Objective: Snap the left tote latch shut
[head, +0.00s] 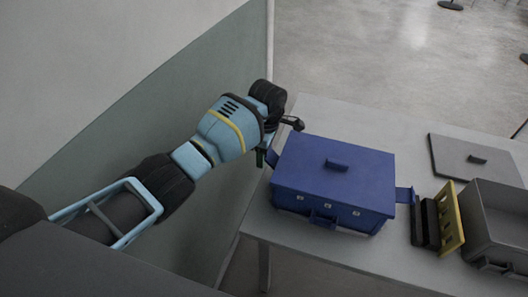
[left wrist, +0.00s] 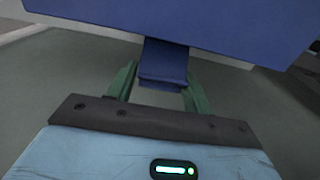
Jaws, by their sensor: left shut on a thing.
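The blue tote (head: 335,180) stands on the table with its blue lid on top. Its left latch (head: 273,157) is on the tote's left side; in the left wrist view the latch (left wrist: 163,62) is a blue tab between my green fingers. My left gripper (head: 265,158) is shut on this latch, and it also shows in the left wrist view (left wrist: 161,78). A right latch (head: 405,195) sticks out from the tote's right side. The wrist partly hides the left latch in the head view. My right gripper is not in view.
The grey table (head: 330,118) has free room behind the tote. A flat grey lid (head: 455,149) with a handle lies at the back right. A yellow and black rack (head: 449,222) and an open grey bin (head: 495,245) stand to the right. A wall panel (head: 160,130) is beside my left arm.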

